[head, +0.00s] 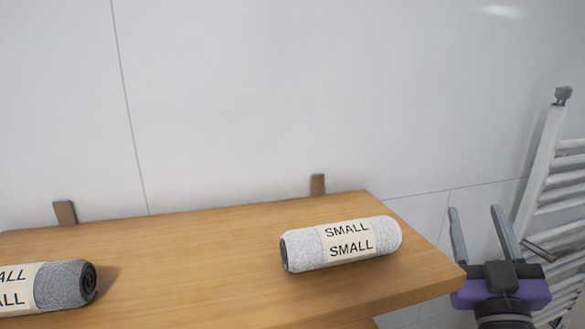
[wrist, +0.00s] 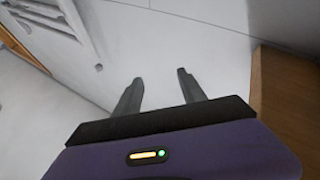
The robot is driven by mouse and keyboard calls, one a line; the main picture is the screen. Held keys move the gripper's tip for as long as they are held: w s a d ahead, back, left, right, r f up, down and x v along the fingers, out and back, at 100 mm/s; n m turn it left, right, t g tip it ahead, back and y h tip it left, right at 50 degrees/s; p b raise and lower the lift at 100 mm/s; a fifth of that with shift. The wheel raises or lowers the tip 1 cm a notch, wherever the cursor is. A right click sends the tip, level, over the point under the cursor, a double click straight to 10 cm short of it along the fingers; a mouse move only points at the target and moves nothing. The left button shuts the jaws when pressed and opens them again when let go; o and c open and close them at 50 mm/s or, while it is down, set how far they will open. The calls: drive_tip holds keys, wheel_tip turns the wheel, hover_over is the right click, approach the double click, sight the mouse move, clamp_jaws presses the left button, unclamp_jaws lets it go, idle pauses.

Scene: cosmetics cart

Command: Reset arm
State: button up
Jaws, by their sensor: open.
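My gripper (head: 480,212) is at the right of the head view, just off the right end of the wooden shelf, with its two fingers pointing up and apart. It is open, with nothing between the fingers. In the wrist view my gripper (wrist: 160,84) also shows two spread, empty fingers against a pale surface. A light grey roll labelled SMALL (head: 345,243) lies on the shelf near its right end, to the left of my gripper and apart from it.
The wooden shelf (head: 215,235) runs along the white wall. A second, darker grey roll (head: 62,284) lies at its left, cut off by the picture edge. A white towel radiator (head: 545,165) stands at the right, close to my gripper. Two brown brackets rise behind the shelf.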

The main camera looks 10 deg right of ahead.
drive_tip(key=s+a+f+n+y, duration=0.1)
drive_tip(key=s+a+f+y, duration=0.4)
drive_tip(key=f, duration=0.4)
drive_tip(key=s+a+f+g+y, duration=0.1)
drive_tip(key=s+a+f, duration=0.3)
drive_tip(key=s, duration=0.5)
drive_tip(key=s+a+f+g+y, duration=0.1)
drive_tip(key=s+a+f+g, duration=0.2)
drive_tip(key=s+f, duration=0.5)
drive_tip(key=s+a+f+g+y, duration=0.2)
drive_tip(key=s+a+f, duration=0.2)
drive_tip(key=s+f, duration=0.3)
drive_tip(key=s, duration=0.4)
drive_tip(key=shift+s+a+n+g, duration=0.15)
drive_tip(key=shift+a+n+g, duration=0.15)
drive_tip(key=shift+g, duration=0.1)
